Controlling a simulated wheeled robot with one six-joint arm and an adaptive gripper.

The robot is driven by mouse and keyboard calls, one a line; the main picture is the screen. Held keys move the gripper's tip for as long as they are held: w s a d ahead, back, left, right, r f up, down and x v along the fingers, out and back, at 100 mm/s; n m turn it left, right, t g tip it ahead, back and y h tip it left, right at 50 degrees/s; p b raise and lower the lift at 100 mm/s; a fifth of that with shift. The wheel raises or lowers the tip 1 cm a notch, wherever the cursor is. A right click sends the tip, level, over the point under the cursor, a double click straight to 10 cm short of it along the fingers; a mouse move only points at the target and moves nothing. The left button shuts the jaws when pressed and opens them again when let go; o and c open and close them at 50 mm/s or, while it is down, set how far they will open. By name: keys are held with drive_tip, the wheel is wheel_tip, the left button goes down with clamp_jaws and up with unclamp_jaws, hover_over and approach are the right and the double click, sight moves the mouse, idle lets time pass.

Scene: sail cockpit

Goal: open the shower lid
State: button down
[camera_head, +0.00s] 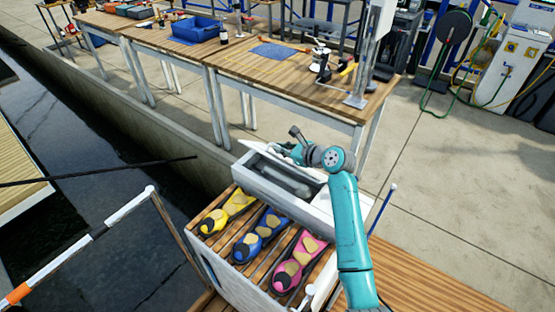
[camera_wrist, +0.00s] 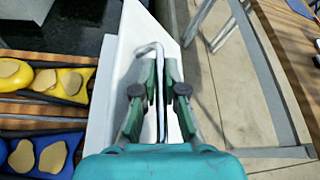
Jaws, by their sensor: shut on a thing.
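A pale grey-white box (camera_head: 262,187) stands at the end of the slatted bench, with an open-topped recess and a grey rounded thing inside. My gripper (camera_head: 287,148) is at the far side of this box. In the wrist view my gripper (camera_wrist: 158,85) is shut on a thin white upright edge with a hooked top, which I take to be the shower lid (camera_wrist: 151,48). A white panel (camera_wrist: 112,75) lies to the left of the fingers. The fingers and arm hide part of the lid, and its hinge cannot be made out.
Yellow (camera_head: 228,211), blue (camera_head: 261,236) and pink (camera_head: 299,262) shoe-like items lie on the slats beside the box. A wooden workbench (camera_head: 290,80) stands behind. Dark water (camera_head: 90,150) lies left; open concrete floor (camera_head: 450,190) lies right.

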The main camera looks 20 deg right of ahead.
drive_tip(key=w+d+r+m+g+y, duration=0.1)
drive_tip(key=w+d+m+y, duration=0.3)
drive_tip(key=d, duration=0.5)
drive_tip(key=shift+w+d+m+g, duration=0.25)
drive_tip(key=shift+w+m+g, duration=0.65)
drive_tip(key=shift+w+m, duration=0.55)
drive_tip(key=c, duration=1.5)
unclamp_jaws()
drive_tip(key=v, duration=1.2)
drive_tip(key=shift+d+f, duration=0.1)
drive_tip(key=shift+d, duration=0.05)
